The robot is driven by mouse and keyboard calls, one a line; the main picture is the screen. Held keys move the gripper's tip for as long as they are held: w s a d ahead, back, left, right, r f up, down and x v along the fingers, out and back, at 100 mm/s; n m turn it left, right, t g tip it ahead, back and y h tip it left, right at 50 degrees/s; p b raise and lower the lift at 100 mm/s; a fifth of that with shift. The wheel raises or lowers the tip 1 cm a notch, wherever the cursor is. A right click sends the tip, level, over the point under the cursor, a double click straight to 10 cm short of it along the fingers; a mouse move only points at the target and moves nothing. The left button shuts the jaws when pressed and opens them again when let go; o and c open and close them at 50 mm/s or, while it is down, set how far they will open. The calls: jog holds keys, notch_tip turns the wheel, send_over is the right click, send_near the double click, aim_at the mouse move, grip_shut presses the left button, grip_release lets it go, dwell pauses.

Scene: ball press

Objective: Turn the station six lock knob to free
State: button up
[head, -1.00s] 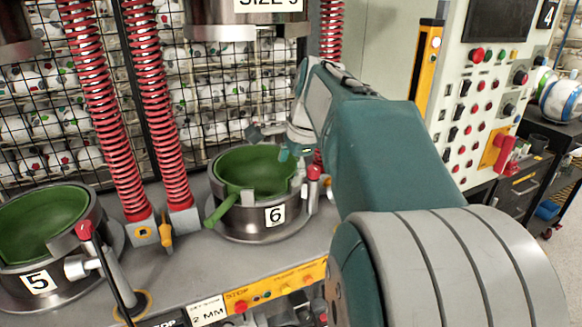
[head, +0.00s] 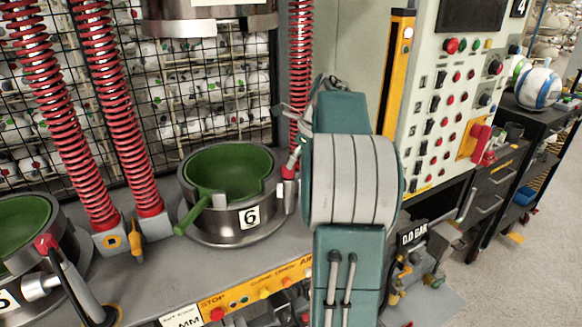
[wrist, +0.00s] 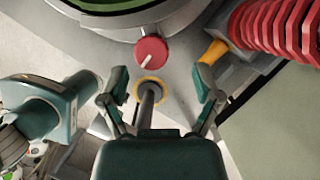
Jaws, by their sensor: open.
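Station six (head: 249,217) is a round metal pot with a green bowl inside and a "6" label. Its red lock knob (wrist: 151,52), with a white pointer line, shows in the wrist view beside the pot rim; the line slants to the lower left. I cannot read any free or locked marking. In the head view the knob (head: 291,163) is small, at the pot's right side. My gripper (wrist: 158,82) is open and empty, its fingers spread to either side below the knob, apart from it. In the head view the gripper is mostly hidden behind my arm.
A dark rod (wrist: 149,101) rises through a yellow ring between the fingers in the wrist view. Red springs (head: 112,95) and a yellow tool (head: 136,240) stand left of the pot. A control panel (head: 461,85) stands at right.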

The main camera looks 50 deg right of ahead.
jog(key=shift+w+a+f, duration=0.25)
jog(key=shift+f, duration=0.3)
jog(key=shift+w+a+f, duration=0.2)
jog(key=shift+a+f, duration=0.05)
jog(key=shift+f, duration=0.25)
jog(key=shift+w+a+f, duration=0.15)
jog(key=shift+a+f, duration=0.2)
jog(key=shift+a, duration=0.05)
jog(key=shift+d, duration=0.35)
jog(key=c, duration=0.7)
grip_shut()
jog(key=shift+a, duration=0.15)
jog(key=n+y, duration=0.1)
jog(key=n, duration=0.2)
jog(key=n+g, duration=0.1)
jog(key=n, duration=0.2)
jog(key=shift+w+y, duration=0.1)
jog(key=shift+y, duration=0.3)
jog(key=n+g, duration=0.1)
jog(key=n, duration=0.2)
jog(key=n+g, duration=0.1)
jog(key=n, duration=0.1)
jog(key=shift+n+y, duration=0.4)
jog(key=shift+r, duration=0.1)
